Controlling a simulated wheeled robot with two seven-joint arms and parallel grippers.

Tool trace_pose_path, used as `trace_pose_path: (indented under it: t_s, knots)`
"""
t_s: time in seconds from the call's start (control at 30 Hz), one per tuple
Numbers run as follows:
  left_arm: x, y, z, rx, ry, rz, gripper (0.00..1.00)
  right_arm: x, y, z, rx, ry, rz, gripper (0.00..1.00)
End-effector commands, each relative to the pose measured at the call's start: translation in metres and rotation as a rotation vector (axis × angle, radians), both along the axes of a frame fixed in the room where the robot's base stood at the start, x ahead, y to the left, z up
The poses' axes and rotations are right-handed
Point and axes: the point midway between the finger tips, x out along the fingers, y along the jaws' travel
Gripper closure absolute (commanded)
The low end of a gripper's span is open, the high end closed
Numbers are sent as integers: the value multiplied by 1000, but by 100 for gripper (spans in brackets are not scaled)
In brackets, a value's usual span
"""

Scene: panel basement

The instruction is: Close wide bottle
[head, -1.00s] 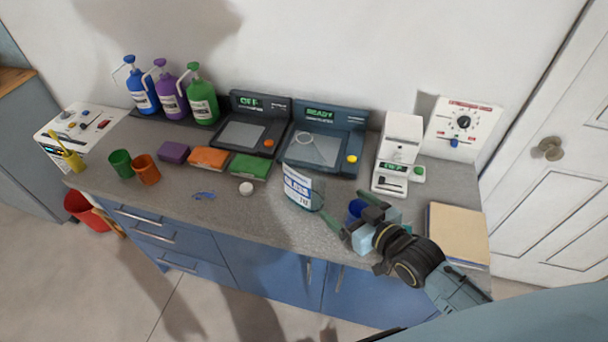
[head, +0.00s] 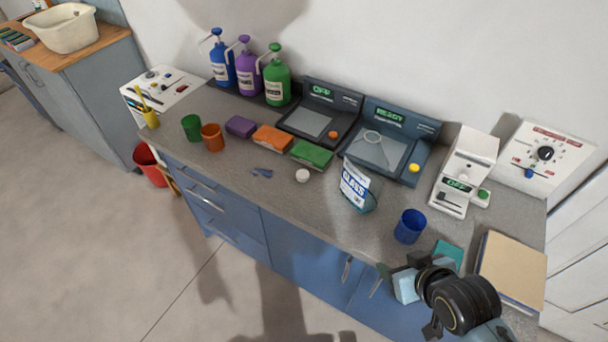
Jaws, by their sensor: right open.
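The wide bottle appears to be the clear, squat container (head: 367,201) with a white and blue label, standing on the counter. Its mouth is hard to make out. A small round white cap (head: 302,175) lies on the counter to its left, apart from it. My right gripper (head: 396,280) is open over the counter's front edge, below and to the right of the bottle, touching neither bottle nor cap. A light-blue block shape shows at the gripper; whether it is part of it cannot be told. My left gripper is not in view.
A blue cup (head: 410,227) stands between bottle and right gripper. A teal item (head: 448,254) and a tan book (head: 513,266) lie at the right. Two dark devices (head: 318,112) and a white device (head: 465,172) stand behind. The counter's front middle (head: 310,210) is clear.

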Motion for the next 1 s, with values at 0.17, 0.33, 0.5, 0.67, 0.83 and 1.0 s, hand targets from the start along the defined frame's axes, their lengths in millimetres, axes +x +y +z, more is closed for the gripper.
trace_pose_path:
  t_s: [0.17,0.33,0.5,0.67,0.83,1.0]
  knots:
    - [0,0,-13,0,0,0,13,-37,-4,-55,-45,208,-35,40]
    - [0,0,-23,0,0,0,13,-46,-6,-111,-63,277,-42,40]
    - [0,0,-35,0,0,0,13,-58,-9,-175,-70,324,-45,40]
    - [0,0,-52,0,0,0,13,-83,-13,-259,-81,381,-48,40]
    - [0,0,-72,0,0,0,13,-131,-19,-350,-95,450,-44,40]
    - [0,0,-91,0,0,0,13,-191,-26,-421,-109,517,-36,40]
